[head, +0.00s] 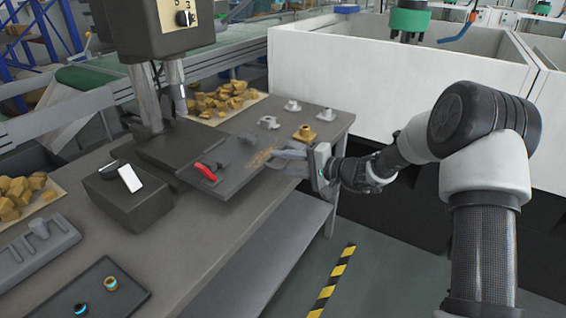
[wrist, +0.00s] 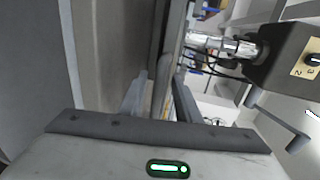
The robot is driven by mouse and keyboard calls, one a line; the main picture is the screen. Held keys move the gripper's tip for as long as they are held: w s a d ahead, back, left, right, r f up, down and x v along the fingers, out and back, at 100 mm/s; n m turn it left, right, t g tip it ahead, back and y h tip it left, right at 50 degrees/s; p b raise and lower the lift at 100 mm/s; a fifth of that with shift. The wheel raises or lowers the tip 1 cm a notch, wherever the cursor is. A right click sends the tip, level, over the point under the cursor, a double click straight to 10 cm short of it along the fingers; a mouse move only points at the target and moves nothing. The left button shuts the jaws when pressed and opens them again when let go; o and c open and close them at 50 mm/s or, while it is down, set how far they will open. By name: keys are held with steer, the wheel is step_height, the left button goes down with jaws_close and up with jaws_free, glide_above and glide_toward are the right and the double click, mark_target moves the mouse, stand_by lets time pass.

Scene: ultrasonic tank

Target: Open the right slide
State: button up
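My gripper (head: 277,158) is at the right end of a dark flat plate (head: 232,181) under the drill-like machine (head: 158,28). The plate carries a red-handled part (head: 207,171) and tan chips near my fingers. In the wrist view, my gripper (wrist: 160,78) has its two fingers apart with a narrow strip showing between them. Whether the fingers touch the plate's edge is not clear. I cannot pick out for sure which part is the right slide.
The workbench (head: 230,230) also holds tan blocks (head: 218,100), small fittings (head: 303,132), a dark box (head: 124,196) and a tray (head: 97,290). A large white enclosure (head: 400,75) stands behind my arm. The floor right of the bench is open, with a striped line (head: 332,283).

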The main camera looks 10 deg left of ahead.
steer(key=p+v, duration=0.1)
steer(key=v, duration=1.6)
steer(key=shift+d+p, duration=0.2)
steer(key=shift+p, duration=0.15)
steer(key=shift+s, duration=0.15)
steer(key=s+a+r+n+g+h, duration=0.1)
steer(key=s+r+n+g+h, duration=0.15)
steer(key=s, duration=0.65)
steer(key=s+a+r+n+g+h, duration=0.15)
steer(key=s+r+h, duration=0.25)
steer(key=s, duration=0.5)
steer(key=s+d+r+t+h, duration=0.45)
steer(key=s+d+h, duration=0.35)
steer(key=s+d, duration=0.4)
step_height(320, 180, up, 21)
steer(key=p, duration=2)
steer(key=shift+d+f+g, duration=0.15)
steer(key=shift+d+g, duration=0.2)
steer(key=shift+d, duration=0.1)
steer(key=shift+s, duration=0.1)
